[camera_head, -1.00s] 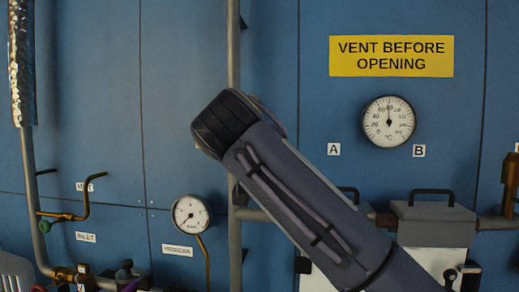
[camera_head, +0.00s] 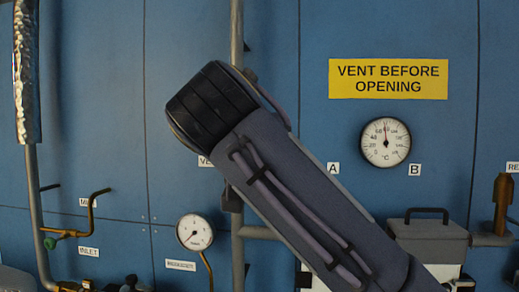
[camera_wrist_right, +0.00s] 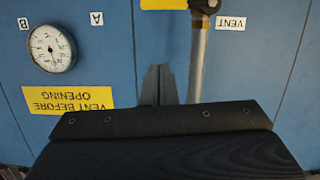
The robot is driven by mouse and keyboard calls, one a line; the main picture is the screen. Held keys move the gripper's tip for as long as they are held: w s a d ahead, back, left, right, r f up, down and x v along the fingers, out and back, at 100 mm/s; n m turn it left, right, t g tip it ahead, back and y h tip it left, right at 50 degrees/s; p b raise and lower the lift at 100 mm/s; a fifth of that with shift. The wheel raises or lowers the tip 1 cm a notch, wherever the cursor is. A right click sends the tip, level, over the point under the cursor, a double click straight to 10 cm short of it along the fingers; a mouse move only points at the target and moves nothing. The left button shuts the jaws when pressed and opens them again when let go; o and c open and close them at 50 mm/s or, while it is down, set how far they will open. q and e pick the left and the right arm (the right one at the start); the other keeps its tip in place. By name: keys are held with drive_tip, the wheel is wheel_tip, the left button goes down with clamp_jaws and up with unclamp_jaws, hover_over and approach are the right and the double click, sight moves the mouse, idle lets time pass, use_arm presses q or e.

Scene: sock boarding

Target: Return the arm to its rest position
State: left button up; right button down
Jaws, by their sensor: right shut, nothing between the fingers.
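My right arm (camera_head: 290,190) comes in from the lower right of the head view and slants up to the left in front of a blue panel. Its black rounded end (camera_head: 212,103) is near the picture's middle. In the right wrist view my right gripper (camera_wrist_right: 158,72) shows its two grey fingers together, with nothing held. It is in front of the blue panel, beside a grey vertical pipe (camera_wrist_right: 198,68); I cannot tell the gap to them. My left gripper is not in view.
The blue panel (camera_head: 90,120) carries a yellow sign (camera_head: 388,79), a round temperature dial (camera_head: 386,142) and a pressure gauge (camera_head: 194,232). A grey box with a handle (camera_head: 428,235) juts out at the lower right. Valve pipework (camera_head: 90,215) runs at the left.

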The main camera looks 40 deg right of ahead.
drive_tip(key=shift+s+a+r, duration=0.15)
drive_tip(key=shift+s+a, duration=0.2)
drive_tip(key=shift+s, duration=0.05)
idle(0.4)
wheel_tip(320, 180, down, 27)
drive_tip(key=s+a+n+g+y, duration=0.2)
drive_tip(key=n+y, duration=0.6)
drive_tip(key=n, duration=0.1)
drive_tip(key=s+a+f+m+g+y, duration=0.1)
drive_tip(key=s+a+f+y, duration=0.2)
drive_tip(key=f, duration=0.7)
drive_tip(key=s+a+f+g+y, duration=0.1)
drive_tip(key=s+a+f+y, duration=0.3)
drive_tip(key=s+a+f, duration=0.3)
wheel_tip(320, 180, down, 4)
drive_tip(key=shift+s+f+m, duration=0.1)
drive_tip(key=shift+s+m, duration=0.3)
drive_tip(key=shift+s, duration=0.2)
